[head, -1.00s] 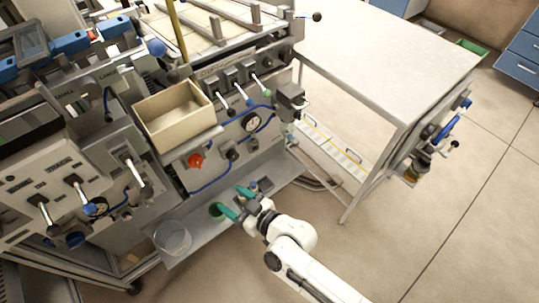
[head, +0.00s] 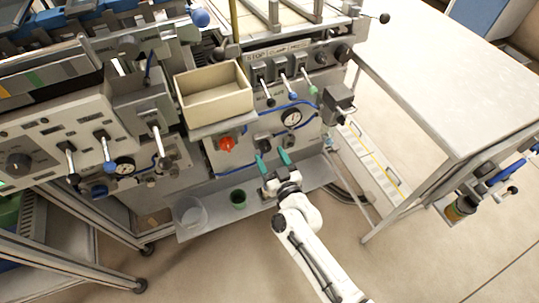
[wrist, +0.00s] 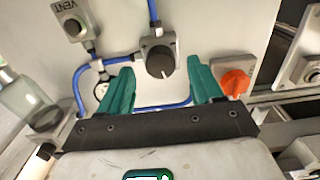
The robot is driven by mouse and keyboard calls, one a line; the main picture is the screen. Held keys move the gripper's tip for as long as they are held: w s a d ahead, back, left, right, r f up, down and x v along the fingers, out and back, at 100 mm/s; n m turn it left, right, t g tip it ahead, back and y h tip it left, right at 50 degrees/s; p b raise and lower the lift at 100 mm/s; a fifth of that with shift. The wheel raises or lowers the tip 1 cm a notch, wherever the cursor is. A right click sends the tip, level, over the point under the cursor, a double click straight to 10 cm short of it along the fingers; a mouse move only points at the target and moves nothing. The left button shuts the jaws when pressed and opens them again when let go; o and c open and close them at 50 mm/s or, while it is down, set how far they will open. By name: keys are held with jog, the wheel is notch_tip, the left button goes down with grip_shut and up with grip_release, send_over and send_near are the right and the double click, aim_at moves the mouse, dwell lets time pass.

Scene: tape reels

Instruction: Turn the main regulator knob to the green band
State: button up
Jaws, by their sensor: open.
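A black round knob (wrist: 159,62) on a grey square mount sits on the panel in the wrist view, with a pale mark on its face. It also shows in the head view (head: 265,145), small and partly unclear. I take it for the regulator knob; no label on it is readable. A round gauge (head: 291,117) is up and right of it in the head view; I cannot make out a green band. My gripper (head: 271,155) has teal fingers, open and empty. In the wrist view the fingers (wrist: 160,67) are on either side of the knob, apart from it.
An orange-red knob (head: 227,144) is left of the black knob, also in the wrist view (wrist: 236,82). A VENT knob (wrist: 72,27) and blue hoses are close by. A beige bin (head: 213,95) is above.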

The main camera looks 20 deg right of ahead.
jog(key=shift+w, duration=0.85)
jog(key=c, duration=1.1)
